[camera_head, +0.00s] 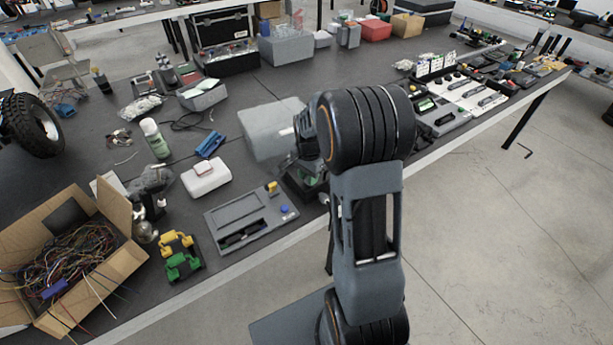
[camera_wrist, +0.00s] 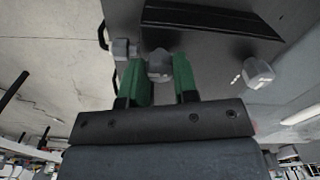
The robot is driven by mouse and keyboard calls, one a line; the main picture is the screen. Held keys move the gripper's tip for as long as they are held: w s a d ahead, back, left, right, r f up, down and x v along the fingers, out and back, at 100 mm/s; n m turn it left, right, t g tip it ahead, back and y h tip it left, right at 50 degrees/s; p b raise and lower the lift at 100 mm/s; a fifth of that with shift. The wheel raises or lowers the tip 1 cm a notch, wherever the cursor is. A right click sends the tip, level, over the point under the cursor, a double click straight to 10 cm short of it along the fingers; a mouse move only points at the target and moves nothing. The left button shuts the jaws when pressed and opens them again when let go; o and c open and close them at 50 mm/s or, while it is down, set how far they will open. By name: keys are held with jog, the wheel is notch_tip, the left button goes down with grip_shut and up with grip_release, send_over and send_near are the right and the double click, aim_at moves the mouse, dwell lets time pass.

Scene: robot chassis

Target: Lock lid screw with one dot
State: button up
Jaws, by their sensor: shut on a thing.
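In the wrist view, my gripper (camera_wrist: 159,77) has two green fingers on either side of a grey faceted screw head (camera_wrist: 158,65), and it is shut on it. The screw stands at a dark grey lid (camera_wrist: 205,58) with a long black slot (camera_wrist: 210,18). A second grey screw (camera_wrist: 123,49) is close by on the left, near the lid's edge. A third pale screw (camera_wrist: 258,72) is on the right, with small white marks beside it whose number I cannot tell. Any dots by the held screw are hidden. In the head view, my arm hides most of the work spot.
In the head view, a grey device with a screen (camera_head: 250,220), a white case (camera_head: 205,178) and a cardboard box of wires (camera_head: 75,265) are on the dark bench left of my arm. Instruments (camera_head: 470,95) line the right side. Open floor lies beyond the bench's front edge.

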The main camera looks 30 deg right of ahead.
jog(key=shift+m, duration=0.3)
dwell(0.4)
jog(key=o, duration=0.9)
jog(key=shift+r, duration=0.2)
notch_tip(320, 180, up, 13)
jog(key=shift+r, duration=0.2)
